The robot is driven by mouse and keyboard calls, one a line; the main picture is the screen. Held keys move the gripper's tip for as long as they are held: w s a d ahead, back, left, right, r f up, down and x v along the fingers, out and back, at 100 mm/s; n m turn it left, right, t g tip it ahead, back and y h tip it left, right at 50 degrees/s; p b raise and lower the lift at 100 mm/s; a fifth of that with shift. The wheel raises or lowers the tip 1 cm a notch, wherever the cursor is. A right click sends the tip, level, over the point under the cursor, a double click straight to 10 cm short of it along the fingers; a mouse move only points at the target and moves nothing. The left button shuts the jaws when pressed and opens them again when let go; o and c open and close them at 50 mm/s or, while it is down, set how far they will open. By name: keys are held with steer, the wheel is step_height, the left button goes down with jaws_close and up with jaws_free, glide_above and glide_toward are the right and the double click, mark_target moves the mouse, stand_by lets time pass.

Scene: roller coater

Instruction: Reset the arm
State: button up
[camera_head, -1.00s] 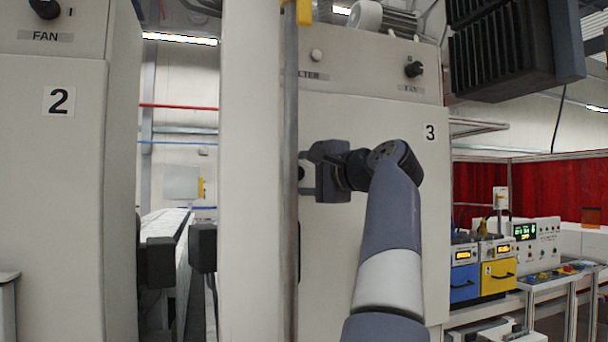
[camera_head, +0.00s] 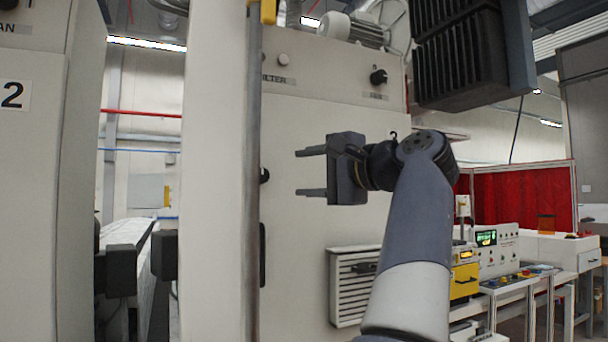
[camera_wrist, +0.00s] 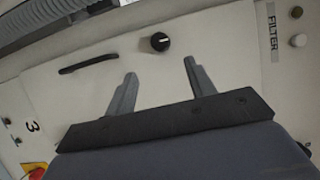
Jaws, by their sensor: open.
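My gripper (camera_head: 312,172) is open and empty, with its two fingers apart and pointing left in the head view. It is in front of the large beige cabinet (camera_head: 300,225), whose front panel is behind it. In the wrist view my gripper (camera_wrist: 157,85) also shows with both fingers spread and nothing between them. A black knob (camera_wrist: 160,42) and a dark handle (camera_wrist: 88,63) on the cabinet face show beyond the fingertips. The fingers look clear of the panel.
A pale vertical post (camera_head: 215,180) stands left of my gripper. Cabinet 2 (camera_head: 30,200) is at the far left. A dark ribbed unit (camera_head: 465,50) hangs above right. A control bench (camera_head: 500,285) and red curtain (camera_head: 525,200) are at the right.

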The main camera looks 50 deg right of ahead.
mark_target(266, 175)
steer(key=w, duration=0.3)
steer(key=w+p, duration=0.1)
steer(key=w, duration=0.3)
steer(key=w+d+p, duration=0.1)
steer(key=w, duration=0.3)
steer(key=shift+d, duration=0.1)
steer(key=shift+s, duration=0.15)
